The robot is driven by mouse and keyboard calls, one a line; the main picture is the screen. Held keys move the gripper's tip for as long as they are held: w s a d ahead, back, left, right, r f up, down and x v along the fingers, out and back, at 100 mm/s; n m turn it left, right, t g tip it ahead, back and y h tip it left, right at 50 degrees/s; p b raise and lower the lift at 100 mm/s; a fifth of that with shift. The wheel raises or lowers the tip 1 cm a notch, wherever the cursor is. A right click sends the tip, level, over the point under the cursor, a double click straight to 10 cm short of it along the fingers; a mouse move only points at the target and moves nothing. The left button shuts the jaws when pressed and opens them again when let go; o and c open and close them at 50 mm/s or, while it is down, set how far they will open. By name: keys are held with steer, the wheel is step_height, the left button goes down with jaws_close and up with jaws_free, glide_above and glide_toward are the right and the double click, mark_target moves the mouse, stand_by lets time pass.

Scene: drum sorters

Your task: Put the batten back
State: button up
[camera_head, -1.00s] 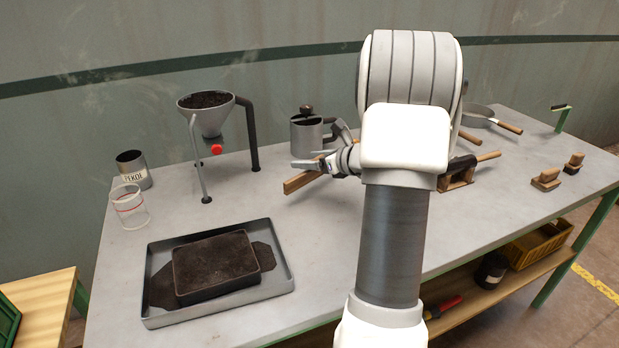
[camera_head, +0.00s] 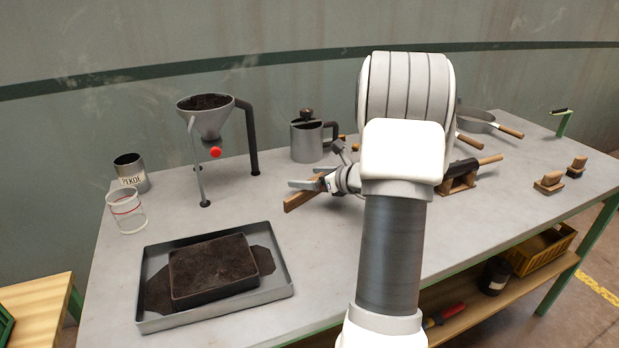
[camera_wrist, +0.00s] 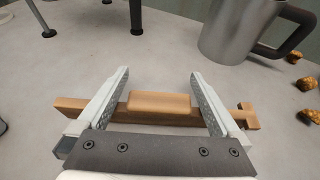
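The batten is a flat wooden bar with a raised block in its middle and a small crosspiece at its right end. In the wrist view the batten (camera_wrist: 160,104) lies across the fingers of my gripper (camera_wrist: 159,82). In the head view the batten (camera_head: 297,200) sticks out left of my gripper (camera_head: 312,184), over the table's middle. My arm hides part of the table behind it.
A metal pot (camera_head: 307,141) stands behind the batten, with brown lumps (camera_wrist: 302,84) nearby. A funnel stand (camera_head: 207,121) is at the back left. A tray (camera_head: 215,310) with a dark block is front left. A wooden cradle (camera_head: 460,182) stands right of my arm.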

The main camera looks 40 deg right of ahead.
steer(key=shift+r, duration=0.15)
steer(key=shift+s+r+p, duration=0.2)
steer(key=shift+s+p, duration=0.05)
steer(key=shift+p, duration=0.05)
steer(key=p+v, duration=0.2)
steer(key=v, duration=0.9)
steer(key=shift+s, duration=0.2)
